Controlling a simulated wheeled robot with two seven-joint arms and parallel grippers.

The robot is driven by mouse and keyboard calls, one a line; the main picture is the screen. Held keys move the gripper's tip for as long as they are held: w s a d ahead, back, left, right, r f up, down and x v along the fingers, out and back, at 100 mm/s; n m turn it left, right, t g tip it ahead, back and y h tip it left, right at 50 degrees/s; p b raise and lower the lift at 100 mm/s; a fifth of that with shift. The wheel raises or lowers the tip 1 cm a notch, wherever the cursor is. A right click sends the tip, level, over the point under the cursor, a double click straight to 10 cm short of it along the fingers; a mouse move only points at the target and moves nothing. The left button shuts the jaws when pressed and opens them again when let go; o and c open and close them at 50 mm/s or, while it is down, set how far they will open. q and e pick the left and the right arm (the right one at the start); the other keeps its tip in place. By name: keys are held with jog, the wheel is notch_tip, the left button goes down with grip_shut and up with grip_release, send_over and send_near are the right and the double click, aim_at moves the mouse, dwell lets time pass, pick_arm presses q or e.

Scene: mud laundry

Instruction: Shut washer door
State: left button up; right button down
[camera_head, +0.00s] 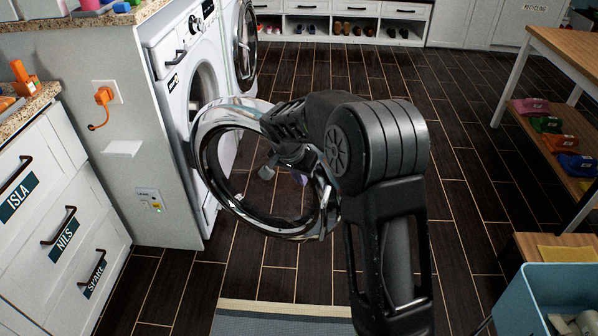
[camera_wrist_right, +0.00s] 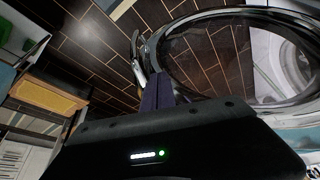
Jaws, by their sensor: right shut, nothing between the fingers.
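The washer door (camera_head: 222,196), a round glass window in a shiny chrome ring, stands wide open from the white washer (camera_head: 190,62) at left. My right arm reaches across the ring, and my right gripper (camera_head: 300,178) shows small and partly hidden within its outline. In the right wrist view the dark purple fingers (camera_wrist_right: 156,90) are shut and empty, close beside the door's rim (camera_wrist_right: 170,45) and overlapping it in the picture. I cannot tell whether they touch it. The washer's opening shows partly behind the ring. My left gripper is not in view.
White drawers (camera_head: 60,215) and a grey side panel (camera_head: 145,170) stand at left. A wooden table (camera_head: 570,50) and a blue bin (camera_head: 545,300) are at right. A grey mat (camera_head: 270,320) lies in front. Open dark tiled floor lies between.

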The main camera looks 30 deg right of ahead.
jog(key=w+d+f, duration=0.3)
jog(key=d+f, duration=0.1)
jog(key=d, duration=0.1)
jog(key=shift+f, duration=0.25)
